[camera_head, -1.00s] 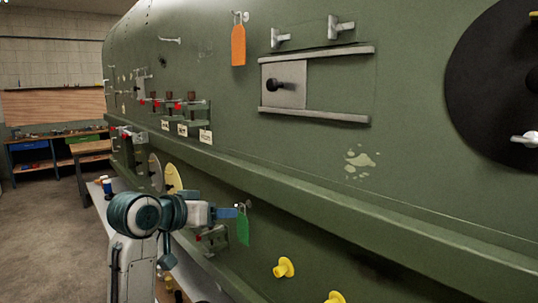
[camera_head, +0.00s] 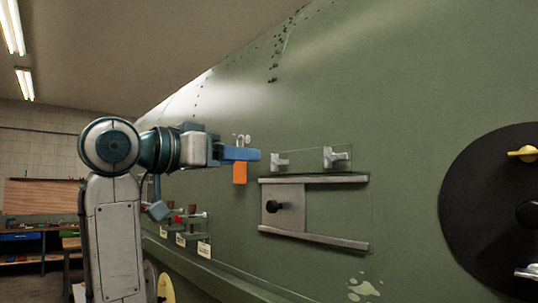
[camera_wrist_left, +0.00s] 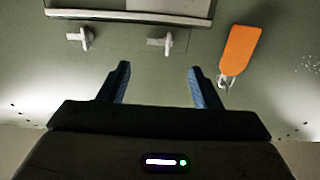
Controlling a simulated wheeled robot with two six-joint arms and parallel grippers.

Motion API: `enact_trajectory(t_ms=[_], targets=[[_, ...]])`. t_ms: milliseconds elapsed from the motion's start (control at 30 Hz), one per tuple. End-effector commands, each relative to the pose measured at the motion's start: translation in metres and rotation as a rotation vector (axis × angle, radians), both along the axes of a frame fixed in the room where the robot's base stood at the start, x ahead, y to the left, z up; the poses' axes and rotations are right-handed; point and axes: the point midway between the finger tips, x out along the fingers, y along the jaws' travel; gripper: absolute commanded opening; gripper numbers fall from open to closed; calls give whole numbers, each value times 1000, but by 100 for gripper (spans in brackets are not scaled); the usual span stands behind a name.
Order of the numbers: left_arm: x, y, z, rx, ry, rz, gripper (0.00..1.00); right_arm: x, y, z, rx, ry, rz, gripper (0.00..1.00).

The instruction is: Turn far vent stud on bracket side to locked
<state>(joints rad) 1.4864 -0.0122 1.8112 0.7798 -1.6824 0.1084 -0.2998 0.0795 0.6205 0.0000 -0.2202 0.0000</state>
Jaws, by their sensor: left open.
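Two silver T-handled studs stick out of the green fuselage skin above a railed panel; which one the task means is not marked. The left stud (camera_head: 279,162) shows in the wrist view (camera_wrist_left: 161,44), and the right stud (camera_head: 337,158) shows there too (camera_wrist_left: 82,39). My left gripper (camera_head: 248,154) is open and empty, its blue fingers just left of the left stud in the head view. In the wrist view its fingertips (camera_wrist_left: 158,82) are apart, with the left stud ahead between their lines, not gripped. My right gripper is not in view.
An orange tag (camera_head: 240,173) hangs close by the gripper, and shows in the wrist view (camera_wrist_left: 240,50). Below the studs is a grey sliding plate (camera_head: 286,222) with a black knob, between two rails. A black disc (camera_head: 480,200) lies at right.

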Motion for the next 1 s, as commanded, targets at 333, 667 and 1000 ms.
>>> enact_trajectory(t_ms=[333, 667, 1000], targets=[[46, -47, 4, 0, 4, -3, 58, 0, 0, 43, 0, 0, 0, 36], [59, -60, 0, 1, 1, 0, 58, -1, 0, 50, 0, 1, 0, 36], [59, -59, 0, 0, 0, 0, 27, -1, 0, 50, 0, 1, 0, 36]])
